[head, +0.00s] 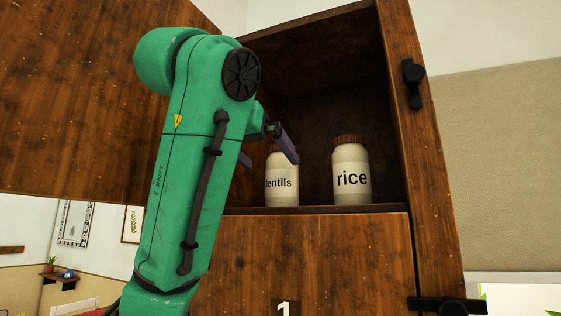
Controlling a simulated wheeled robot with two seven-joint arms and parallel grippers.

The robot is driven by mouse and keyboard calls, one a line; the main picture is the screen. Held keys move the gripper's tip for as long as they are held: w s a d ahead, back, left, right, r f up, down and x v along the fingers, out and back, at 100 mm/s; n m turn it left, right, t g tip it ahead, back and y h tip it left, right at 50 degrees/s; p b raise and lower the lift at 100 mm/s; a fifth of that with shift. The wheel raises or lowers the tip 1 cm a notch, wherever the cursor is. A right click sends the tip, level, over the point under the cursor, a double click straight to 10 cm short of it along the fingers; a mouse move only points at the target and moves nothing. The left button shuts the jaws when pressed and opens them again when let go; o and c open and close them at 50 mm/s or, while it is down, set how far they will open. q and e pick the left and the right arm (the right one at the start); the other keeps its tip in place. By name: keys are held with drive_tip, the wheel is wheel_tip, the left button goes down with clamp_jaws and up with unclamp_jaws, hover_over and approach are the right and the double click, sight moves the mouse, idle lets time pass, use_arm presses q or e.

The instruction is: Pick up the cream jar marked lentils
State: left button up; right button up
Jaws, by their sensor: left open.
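The cream jar marked lentils (282,189) stands upright on the shelf inside the open wooden cupboard. Its left edge and its top are partly hidden by my left arm and gripper. My left gripper (270,156) is open, with one purple finger in front of the jar's top and the other showing at the arm's edge to the left. Nothing shows between the fingers, and I cannot tell how far the jar is behind them. My right gripper is not in view.
A cream jar marked rice (351,178) with a brown lid stands right of the lentils jar, a gap between them. The open cupboard door (70,100) fills the upper left. The cupboard's right side panel (425,160) and the shelf edge (320,210) bound the opening.

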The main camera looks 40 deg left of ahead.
sight(274, 167)
use_arm(q)
drive_tip(key=x, duration=0.4)
drive_tip(key=shift+w+a+f+p, duration=0.1)
drive_tip(key=shift+w+a+p, duration=0.15)
drive_tip(key=shift+p, duration=0.15)
drive_tip(key=p+x, duration=0.2)
drive_tip(key=x, duration=0.1)
drive_tip(key=r+p+x, duration=0.1)
drive_tip(key=x, duration=0.1)
drive_tip(key=shift+w+d, duration=0.15)
drive_tip(key=shift+w+f, duration=0.25)
drive_tip(key=shift+w, duration=0.05)
drive_tip(key=shift+f, duration=0.15)
drive_tip(key=shift+c, duration=0.3)
drive_tip(key=shift+w, duration=0.1)
clamp_jaws()
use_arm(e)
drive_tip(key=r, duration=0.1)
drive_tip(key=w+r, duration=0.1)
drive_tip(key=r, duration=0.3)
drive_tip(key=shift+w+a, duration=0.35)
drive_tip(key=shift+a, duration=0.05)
